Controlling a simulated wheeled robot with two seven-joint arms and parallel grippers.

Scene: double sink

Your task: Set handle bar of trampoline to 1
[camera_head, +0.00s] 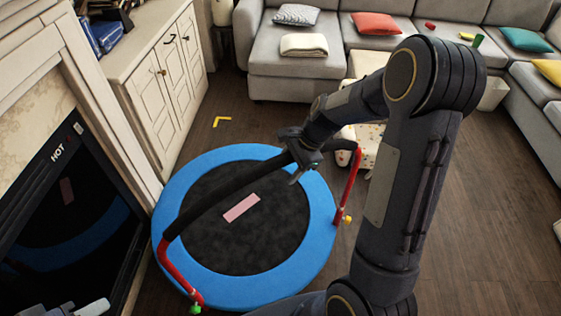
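The trampoline has a blue rim (200,167) and a black mat (262,250) with a pale pink label. Its handle bar (205,203) has a black grip running slantwise above the mat, with a red post (350,185) at the right and another (178,266) at the lower left. Green and yellow knobs sit at the post feet. My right gripper (297,172) is at the grip's upper right part, overlapping it in the picture; whether its fingers close on the bar is unclear. A light grey piece (92,308) at the bottom left edge may be my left gripper.
A fireplace with a dark glass front marked HOT (60,205) and a white cabinet (165,80) stand close on the left. A grey sofa (285,60) with cushions is at the back. A patterned ottoman (362,150) is partly behind my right arm.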

